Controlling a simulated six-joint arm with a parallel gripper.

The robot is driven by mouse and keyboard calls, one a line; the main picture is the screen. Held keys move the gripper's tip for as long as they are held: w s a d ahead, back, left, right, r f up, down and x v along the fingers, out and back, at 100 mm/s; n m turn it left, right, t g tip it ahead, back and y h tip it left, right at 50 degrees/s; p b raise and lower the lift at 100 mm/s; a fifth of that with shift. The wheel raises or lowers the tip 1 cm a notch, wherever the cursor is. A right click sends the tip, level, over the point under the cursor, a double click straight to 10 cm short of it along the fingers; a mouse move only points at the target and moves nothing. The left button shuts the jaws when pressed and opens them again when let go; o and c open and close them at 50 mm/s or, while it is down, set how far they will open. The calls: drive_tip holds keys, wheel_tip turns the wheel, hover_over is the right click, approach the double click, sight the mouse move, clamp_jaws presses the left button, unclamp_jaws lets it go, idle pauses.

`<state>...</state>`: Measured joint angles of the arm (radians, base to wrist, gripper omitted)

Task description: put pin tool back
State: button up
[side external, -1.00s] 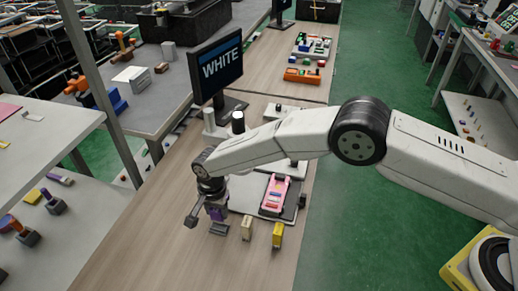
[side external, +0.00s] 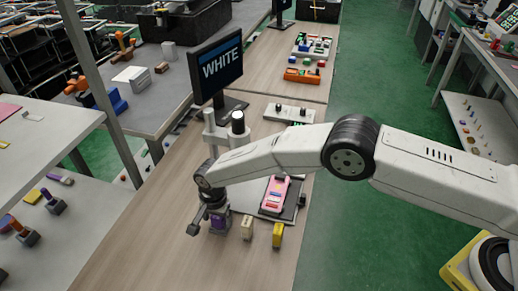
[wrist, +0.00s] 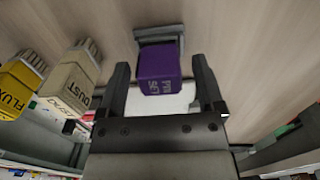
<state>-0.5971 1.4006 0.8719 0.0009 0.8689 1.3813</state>
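The purple pin tool, marked "PIN SET" (wrist: 160,72), stands in the middle of the wrist view, with a wider grey part (wrist: 158,33) at its far end. In the side view the purple tool (side external: 218,223) is partly hidden by my gripper. My gripper (wrist: 161,66) is open, with one finger on each side of the purple tool and a visible gap on both sides. In the side view my gripper (side external: 217,213) is low over the bench, at the tool.
A beige "DUST" tool (wrist: 70,82) and a yellow "FLUX" tool (wrist: 18,85) stand beside the purple one; the yellow tool also shows in the side view (side external: 277,236). A pink device (side external: 275,195) and a "WHITE" monitor (side external: 220,67) are behind.

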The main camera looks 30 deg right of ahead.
drive_tip(key=shift+r, duration=0.1)
idle(0.3)
wheel_tip(320, 180, up, 12)
idle(0.7)
idle(0.5)
drive_tip(key=s+d+r+n, duration=0.1)
drive_tip(key=d+r, duration=0.2)
drive_tip(key=d, duration=0.4)
drive_tip(key=s+d+r+n+t, duration=0.1)
drive_tip(key=s+d+r+n, duration=0.15)
drive_tip(key=d, duration=0.35)
drive_tip(key=s+d+r+n, duration=0.1)
drive_tip(key=d+r, duration=0.2)
drive_tip(key=d, duration=0.4)
drive_tip(key=s+d+r+n+t, duration=0.1)
drive_tip(key=s+d+n, duration=0.3)
drive_tip(key=s+d, duration=0.9)
drive_tip(key=s, duration=0.3)
drive_tip(key=shift+s+d+r+t, duration=0.3)
drive_tip(key=shift+s+r, duration=0.05)
drive_tip(key=shift+s, duration=0.05)
